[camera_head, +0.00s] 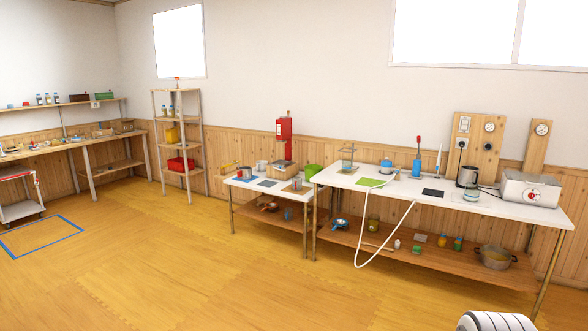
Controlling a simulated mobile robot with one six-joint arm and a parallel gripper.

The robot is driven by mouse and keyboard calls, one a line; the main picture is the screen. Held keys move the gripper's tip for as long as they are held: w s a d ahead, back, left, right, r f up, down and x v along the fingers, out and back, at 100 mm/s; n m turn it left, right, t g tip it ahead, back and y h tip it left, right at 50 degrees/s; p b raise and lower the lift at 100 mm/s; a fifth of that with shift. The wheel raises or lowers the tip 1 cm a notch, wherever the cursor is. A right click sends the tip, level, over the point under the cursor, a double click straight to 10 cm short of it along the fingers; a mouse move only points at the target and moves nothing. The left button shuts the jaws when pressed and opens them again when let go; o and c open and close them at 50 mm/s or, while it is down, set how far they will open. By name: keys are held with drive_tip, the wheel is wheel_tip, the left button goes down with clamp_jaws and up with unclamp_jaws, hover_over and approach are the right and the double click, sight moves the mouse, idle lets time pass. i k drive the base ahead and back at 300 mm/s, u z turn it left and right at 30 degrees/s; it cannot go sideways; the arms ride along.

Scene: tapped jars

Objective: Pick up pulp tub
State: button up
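I cannot tell for sure which container is the pulp tub. Small pale containers (261,166) and a grey metal pot (245,173) stand on the same table. My gripper is not in view. Only a white, dark-striped rounded part, likely of my own arm, shows at the bottom right edge, far from the tables.
A red machine (284,139) stands behind the smaller table. The floor (190,265) in front is clear.

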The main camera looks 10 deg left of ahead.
sight(261, 165)
drive_tip(key=u, duration=0.5)
drive_tip(key=i, duration=1.45)
drive_tip(key=u, duration=0.9)
drive_tip(key=i, duration=1.9)
drive_tip(key=u, duration=0.35)
drive_tip(key=i, duration=3.3)
drive_tip(key=z, duration=0.75)
drive_tip(key=i, duration=1.5)
drive_tip(key=z, duration=1.55)
drive_tip(key=i, duration=1.1)
drive_tip(key=z, duration=0.5)
